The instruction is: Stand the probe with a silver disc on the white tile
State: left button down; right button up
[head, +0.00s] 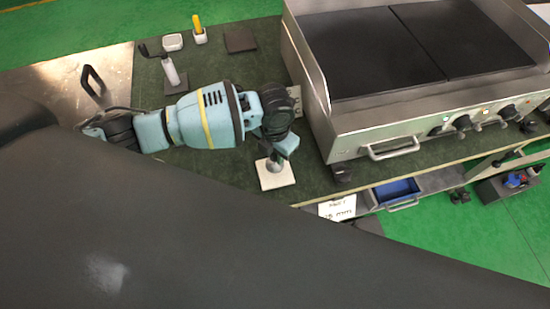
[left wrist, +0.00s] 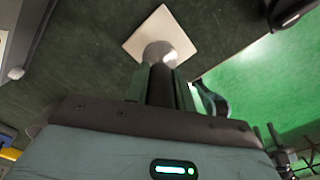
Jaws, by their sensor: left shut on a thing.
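The white tile (head: 284,182) lies flat on the dark green bench top near its front edge, left of the griddle. My left gripper (head: 275,153) is over the tile, pointing down, and is shut on the probe with a silver disc (head: 270,166). The left wrist view shows the disc (left wrist: 160,53) beyond my left fingers (left wrist: 162,84), overlapping the near part of the tile (left wrist: 158,25). The probe looks about upright. I cannot tell whether the disc touches the tile. The gripper hides most of the probe's shaft. My right gripper is not in view.
A large steel griddle (head: 400,115) stands right of the tile. Behind my left arm are a white-handled tool (head: 171,72), a small white dish (head: 172,42), a yellow-handled item (head: 197,24) and a dark square plate (head: 240,39). An open blue drawer (head: 397,190) sits below the bench edge.

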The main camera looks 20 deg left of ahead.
aim_at(275, 160)
pick_arm(q)
jog(key=shift+f, duration=1.8)
jog(key=shift+f, duration=0.15)
jog(key=c, duration=1.2)
grip_release()
jog(key=shift+r, duration=0.5)
notch_tip(275, 160, up, 10)
jog(key=shift+r+p, duration=0.1)
jog(key=shift+p, duration=0.35)
jog(key=shift+r, duration=0.55)
